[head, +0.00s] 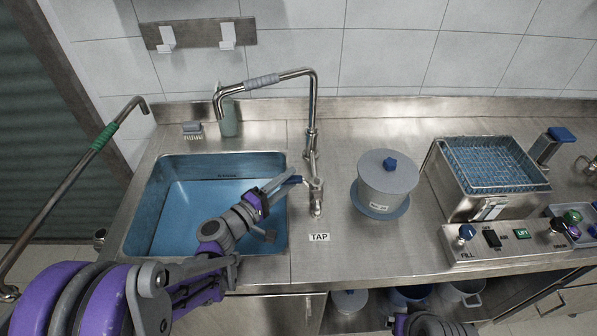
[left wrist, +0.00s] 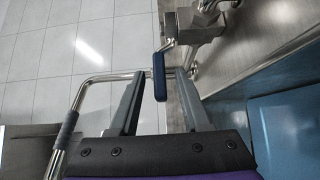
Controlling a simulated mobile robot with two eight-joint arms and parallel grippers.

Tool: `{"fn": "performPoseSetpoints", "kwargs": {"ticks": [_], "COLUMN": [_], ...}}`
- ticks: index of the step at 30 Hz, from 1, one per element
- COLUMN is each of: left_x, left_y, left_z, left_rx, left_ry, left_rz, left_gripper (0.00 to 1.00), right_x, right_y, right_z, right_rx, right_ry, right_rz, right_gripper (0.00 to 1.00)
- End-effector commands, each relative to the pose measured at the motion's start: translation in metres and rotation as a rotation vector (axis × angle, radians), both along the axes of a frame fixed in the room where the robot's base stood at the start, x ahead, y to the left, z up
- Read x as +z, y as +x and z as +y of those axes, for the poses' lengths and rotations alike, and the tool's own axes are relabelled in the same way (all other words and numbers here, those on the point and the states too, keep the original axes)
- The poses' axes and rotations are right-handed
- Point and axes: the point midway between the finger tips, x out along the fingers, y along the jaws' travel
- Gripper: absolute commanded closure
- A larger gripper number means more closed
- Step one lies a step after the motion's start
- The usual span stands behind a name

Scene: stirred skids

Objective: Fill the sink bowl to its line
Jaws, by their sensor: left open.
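The sink bowl (head: 165,205) is a blue-lined basin set in the steel counter. A small dark mark (head: 228,177) is on its far wall; I cannot tell whether water is in it. The tap (head: 312,150) stands right of the bowl, its spout (head: 290,74) arching left with a grey sleeve. No stream shows. My left gripper (head: 278,181) is open above the bowl's right edge, at the tap's blue-ended lever. In the left wrist view the blue lever (left wrist: 159,77) shows between the open fingers (left wrist: 158,105); contact is unclear.
A lidded grey pot (head: 385,185) stands right of the "TAP" label (head: 319,237). Farther right are a wire basket in a steel tank (head: 465,205) and a control panel (head: 510,242).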

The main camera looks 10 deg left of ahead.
Motion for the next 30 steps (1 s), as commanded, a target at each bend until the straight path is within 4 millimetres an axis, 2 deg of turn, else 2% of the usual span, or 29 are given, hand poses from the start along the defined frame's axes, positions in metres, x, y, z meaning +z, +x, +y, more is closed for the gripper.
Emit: {"fn": "performPoseSetpoints", "kwargs": {"ticks": [6, 18, 19, 24, 27, 30], "left_x": [0.000, 0.000, 0.000, 0.000, 0.000, 0.000], "left_y": [0.026, 0.034, 0.034, 0.034, 0.034, 0.034], "left_z": [-0.018, -0.023, -0.023, -0.023, -0.023, -0.023], "left_rx": [-0.002, 0.000, 0.000, 0.000, 0.000, 0.000], "left_ry": [0.001, 0.001, 0.001, 0.001, 0.001, 0.001], "left_rz": [0.000, 0.000, 0.000, 0.000, 0.000, 0.000], "left_gripper": [0.53, 0.53, 0.54, 0.85, 1.00, 1.00], "right_x": [0.004, 0.004, 0.004, 0.004, 0.004, 0.004], "right_y": [0.001, 0.001, 0.001, 0.001, 0.001, 0.001], "right_z": [0.000, 0.000, 0.000, 0.000, 0.000, 0.000], "right_rx": [0.000, 0.000, 0.000, 0.000, 0.000, 0.000], "right_ry": [0.000, 0.000, 0.000, 0.000, 0.000, 0.000], "right_rz": [-0.002, -0.002, -0.002, -0.002, -0.002, -0.002], "right_gripper": [0.08, 0.08, 0.08, 0.08, 0.08, 0.08]}}
